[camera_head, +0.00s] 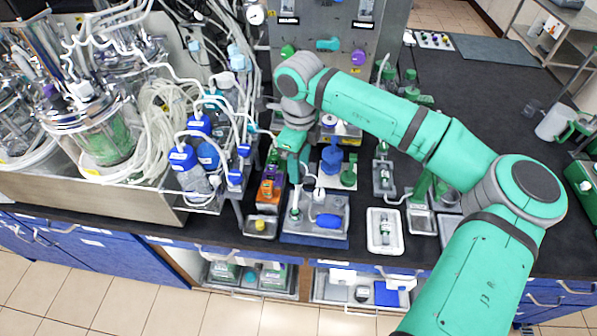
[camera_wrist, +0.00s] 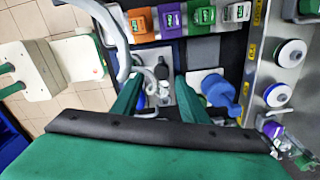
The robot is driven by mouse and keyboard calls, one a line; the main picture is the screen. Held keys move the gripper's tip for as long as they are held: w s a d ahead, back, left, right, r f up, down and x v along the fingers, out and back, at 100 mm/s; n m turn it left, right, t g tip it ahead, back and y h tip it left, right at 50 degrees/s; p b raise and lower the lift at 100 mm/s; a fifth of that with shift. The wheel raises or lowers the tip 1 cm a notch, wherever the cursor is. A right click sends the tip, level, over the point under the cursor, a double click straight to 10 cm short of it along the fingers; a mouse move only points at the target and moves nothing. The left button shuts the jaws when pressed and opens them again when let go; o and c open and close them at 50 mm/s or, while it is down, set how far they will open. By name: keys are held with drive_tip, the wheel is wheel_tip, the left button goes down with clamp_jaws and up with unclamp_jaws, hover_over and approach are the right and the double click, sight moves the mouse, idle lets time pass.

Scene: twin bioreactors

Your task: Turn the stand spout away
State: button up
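My gripper (camera_head: 293,176) points down over a small grey tray (camera_head: 301,226) at the bench's front edge. In the wrist view its two green fingers (camera_wrist: 157,92) are spread apart, so it is open. A thin grey hooked spout (camera_wrist: 150,74) and a small pale fitting show between and just beyond the fingers. I cannot tell whether a finger touches them. A thicker grey curved tube (camera_wrist: 122,45) runs past the left finger. In the head view a pale spout (camera_head: 317,190) shows just right of the fingertips; its stand is partly hidden by my gripper.
A blue piece (camera_head: 328,221) lies on the tray. A blue pump-like fixture (camera_head: 332,155) stands behind. An orange block (camera_head: 267,190) is close on the left. A white tray (camera_head: 385,242) is at right. Glass vessels and tubing (camera_head: 100,130) crowd the left. Dark bench (camera_head: 480,90) is open at far right.

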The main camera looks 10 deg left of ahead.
sight(297, 191)
drive_tip(key=shift+w+f, duration=0.15)
drive_tip(key=shift+f, duration=1.45)
clamp_jaws()
drive_tip(key=shift+w, duration=0.1)
